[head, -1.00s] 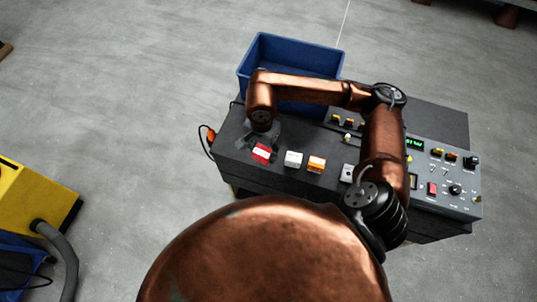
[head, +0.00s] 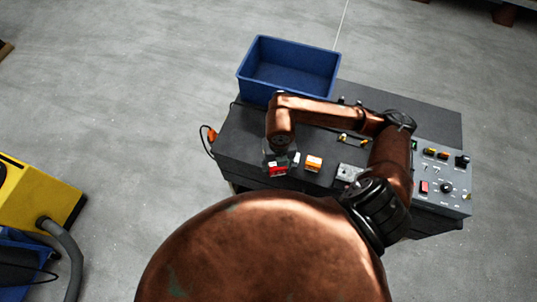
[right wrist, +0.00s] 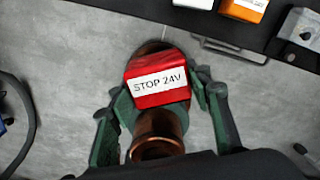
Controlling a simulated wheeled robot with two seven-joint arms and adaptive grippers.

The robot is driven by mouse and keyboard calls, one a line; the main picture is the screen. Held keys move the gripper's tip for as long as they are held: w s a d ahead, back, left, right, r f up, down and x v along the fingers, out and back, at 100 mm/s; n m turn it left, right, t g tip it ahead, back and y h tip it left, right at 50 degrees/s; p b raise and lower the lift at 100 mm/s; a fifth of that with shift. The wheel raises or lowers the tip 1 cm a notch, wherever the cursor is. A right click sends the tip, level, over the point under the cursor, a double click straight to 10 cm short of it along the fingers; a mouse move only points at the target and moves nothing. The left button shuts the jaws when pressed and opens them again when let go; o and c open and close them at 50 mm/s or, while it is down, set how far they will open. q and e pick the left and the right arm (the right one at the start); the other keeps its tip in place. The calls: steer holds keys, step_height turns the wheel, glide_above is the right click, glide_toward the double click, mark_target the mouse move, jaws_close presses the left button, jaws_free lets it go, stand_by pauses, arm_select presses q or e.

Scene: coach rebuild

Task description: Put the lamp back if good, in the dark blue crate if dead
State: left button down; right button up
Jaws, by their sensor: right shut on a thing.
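The lamp, a red block with a white label reading STOP 24V (right wrist: 157,84), is held between the fingers of my right gripper (right wrist: 160,100) in the right wrist view. In the head view the red lamp (head: 278,171) shows at the front edge of the dark bench, just below my right gripper (head: 276,158). The wrist view has grey floor behind it. The dark blue crate (head: 257,88) stands behind the bench's back left side, and its visible inside looks empty. My left gripper is not in view.
A white block (head: 296,158), partly hidden, and an orange block (head: 313,164) stand on the bench. A grey socket block (head: 348,173) is to their right. A control panel (head: 441,183) with knobs fills the right end. A yellow machine (head: 35,205) stands at left.

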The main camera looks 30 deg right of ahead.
steer(key=m, duration=0.2)
steer(key=s+m, duration=0.1)
steer(key=m, duration=0.1)
steer(key=shift+s+d+r+m+p, duration=0.1)
steer(key=shift+s+d+m+p, duration=0.1)
steer(key=shift+m+p, duration=0.15)
steer(key=shift+m, duration=0.45)
steer(key=shift+w+d, duration=0.1)
steer(key=shift+w, duration=0.1)
steer(key=w+f, duration=0.3)
steer(key=w, duration=0.1)
steer(key=w+d+f+p, duration=0.1)
steer(key=w+f, duration=0.2)
steer(key=w, duration=0.1)
steer(key=w+d+f+p, duration=0.1)
steer(key=w+f, duration=0.2)
steer(key=w, duration=0.1)
steer(key=shift+w+d, duration=0.2)
steer(key=shift+d, duration=0.05)
steer(key=shift+w+f, duration=0.2)
steer(key=shift+f, duration=0.05)
step_height(320, 180, down, 3)
steer(key=shift+w+d+r+p, duration=0.1)
steer(key=shift+w+p, duration=0.05)
steer(key=shift+p, duration=0.65)
steer(key=shift+f, duration=0.35)
